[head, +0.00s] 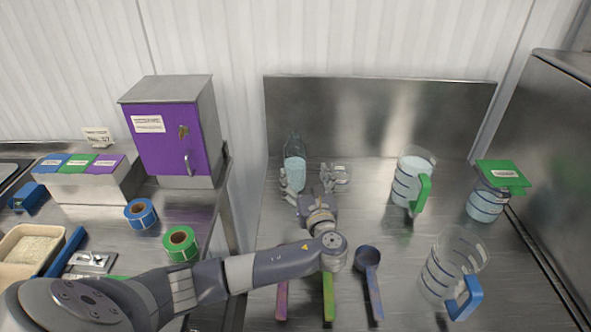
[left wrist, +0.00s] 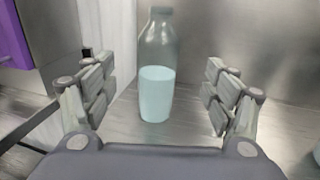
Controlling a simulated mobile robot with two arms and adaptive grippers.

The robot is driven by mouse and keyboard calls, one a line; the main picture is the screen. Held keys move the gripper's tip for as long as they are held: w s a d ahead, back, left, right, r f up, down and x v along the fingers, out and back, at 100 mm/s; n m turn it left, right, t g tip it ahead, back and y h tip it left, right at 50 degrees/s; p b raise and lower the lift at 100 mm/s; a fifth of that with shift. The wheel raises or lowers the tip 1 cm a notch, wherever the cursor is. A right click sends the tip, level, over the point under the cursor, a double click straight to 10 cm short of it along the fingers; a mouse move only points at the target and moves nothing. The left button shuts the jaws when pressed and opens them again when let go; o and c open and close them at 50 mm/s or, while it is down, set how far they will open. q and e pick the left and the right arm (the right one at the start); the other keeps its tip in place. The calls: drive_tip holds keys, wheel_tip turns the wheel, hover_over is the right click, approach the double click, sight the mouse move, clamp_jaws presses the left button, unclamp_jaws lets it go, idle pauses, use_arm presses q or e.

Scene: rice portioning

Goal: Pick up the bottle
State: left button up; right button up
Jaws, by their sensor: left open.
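The bottle (head: 294,169) stands upright on the steel table near the backsplash in the head view. It is clear, with pale blue liquid in its lower part. In the left wrist view the bottle (left wrist: 157,80) stands ahead, between the lines of the two fingers. My left gripper (head: 314,178) is open and empty, just in front of the bottle. In the left wrist view the open fingers of my left gripper (left wrist: 160,97) are spread wide, and neither touches the bottle. My right gripper is not in view.
A clear jug with a green handle (head: 409,180), a jug with a blue handle (head: 446,266) and a green-lidded container (head: 486,205) stand to the right. Several scoops, including a dark blue one (head: 369,262), lie in front. A purple-doored cabinet (head: 170,135) stands left. The steel backsplash (head: 400,115) rises behind.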

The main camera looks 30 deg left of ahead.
use_arm(q)
drive_tip(key=b, duration=0.3)
approach(298, 171)
drive_tip(key=x, duration=0.2)
drive_tip(key=shift+w+a, duration=0.15)
drive_tip(key=shift+w, duration=0.1)
drive_tip(key=x, duration=0.5)
drive_tip(key=shift+w+a, duration=0.35)
drive_tip(key=shift+f+p+x, duration=0.15)
drive_tip(key=shift+p+x, duration=0.2)
drive_tip(key=shift+x, duration=0.8)
drive_tip(key=shift+f+p+x, duration=0.1)
drive_tip(key=shift+p+x, duration=0.25)
drive_tip(key=shift+x, duration=0.85)
drive_tip(key=shift+a+r, duration=0.1)
drive_tip(key=c, duration=1.4)
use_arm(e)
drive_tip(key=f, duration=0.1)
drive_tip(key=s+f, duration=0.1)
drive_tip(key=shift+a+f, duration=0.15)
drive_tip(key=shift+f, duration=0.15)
